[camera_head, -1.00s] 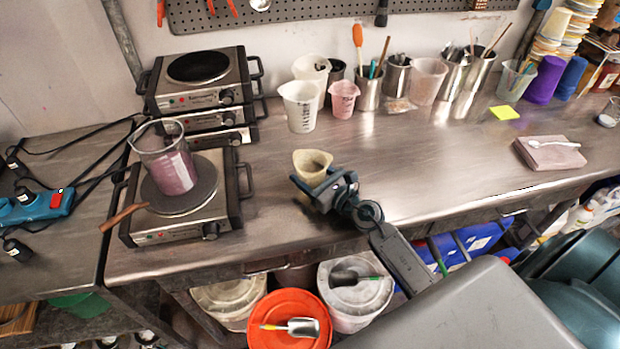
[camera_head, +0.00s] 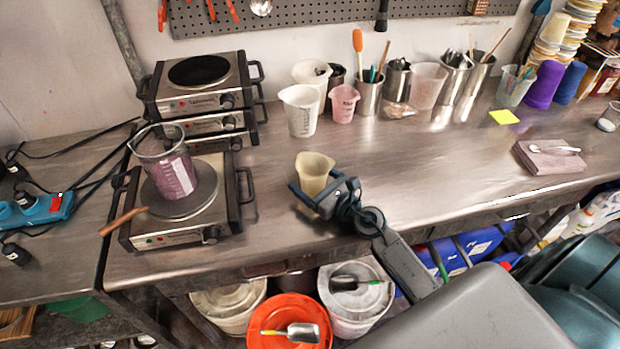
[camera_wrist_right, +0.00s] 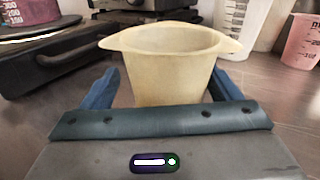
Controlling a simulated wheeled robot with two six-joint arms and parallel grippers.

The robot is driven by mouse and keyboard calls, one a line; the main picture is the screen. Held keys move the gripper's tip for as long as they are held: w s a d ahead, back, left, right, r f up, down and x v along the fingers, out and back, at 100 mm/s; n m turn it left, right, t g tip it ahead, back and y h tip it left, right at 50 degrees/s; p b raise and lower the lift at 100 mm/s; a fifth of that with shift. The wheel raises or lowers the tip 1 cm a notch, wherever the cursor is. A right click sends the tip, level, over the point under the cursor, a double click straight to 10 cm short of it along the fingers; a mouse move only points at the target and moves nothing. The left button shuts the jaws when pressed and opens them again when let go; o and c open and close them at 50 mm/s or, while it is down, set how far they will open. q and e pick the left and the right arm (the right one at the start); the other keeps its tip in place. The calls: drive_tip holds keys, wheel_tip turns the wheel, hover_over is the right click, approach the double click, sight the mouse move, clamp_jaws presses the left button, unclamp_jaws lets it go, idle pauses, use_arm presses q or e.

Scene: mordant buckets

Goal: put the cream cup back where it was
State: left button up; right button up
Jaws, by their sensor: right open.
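The cream cup (camera_head: 314,174) stands upright on the metal bench, right of the front hot plate. In the right wrist view the cup (camera_wrist_right: 163,68) sits between the two blue fingers of my right gripper (camera_wrist_right: 158,92), with a visible gap on each side. My right gripper (camera_head: 317,194) is open around the lower part of the cup in the head view. The cup's base is partly hidden by the gripper. My left gripper is not in view.
A glass beaker of pink liquid (camera_head: 172,175) stands on the hot plate (camera_head: 180,230). White measuring jugs (camera_head: 300,110) and a pink jug (camera_head: 343,103) stand behind the cup. The bench (camera_head: 430,165) is bare to the right, with a pinkish block (camera_head: 550,158) farther off.

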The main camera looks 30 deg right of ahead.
drive_tip(key=b+v, duration=0.1)
drive_tip(key=v, duration=0.2)
drive_tip(key=b+v, duration=0.1)
drive_tip(key=v, duration=0.3)
drive_tip(key=b+v, duration=0.1)
drive_tip(key=v, duration=0.3)
drive_tip(key=shift+f, duration=0.25)
drive_tip(key=shift+s+r, duration=0.15)
drive_tip(key=shift+s, duration=0.05)
idle(1.6)
